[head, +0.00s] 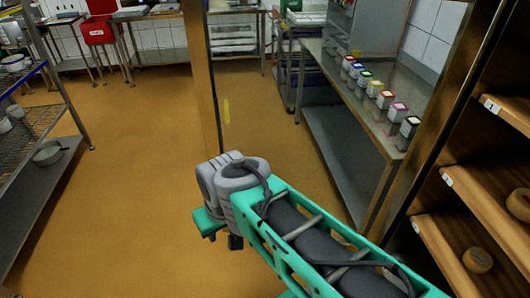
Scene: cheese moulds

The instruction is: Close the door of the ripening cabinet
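The ripening cabinet (455,215) stands at the right edge of the head view, with its wooden shelves and round cheeses exposed. Its door seems to be the large clear panel with a brown frame, standing open; the frame's upright (199,75) rises left of centre. My gripper (232,182) is at the end of my teal arm, in the middle of the view, close to the foot of that upright in the picture. I cannot tell whether they touch. The fingertips are hidden or unclear, so I cannot tell its opening. The lower part of the door is hidden behind my arm.
A steel bench (350,105) with a row of colour-lidded jars (373,88) shows beyond the panel. A wire rack (45,120) with a metal bowl (48,153) stands at the left. A red container (98,30) is at the back. The ochre floor (130,190) is clear.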

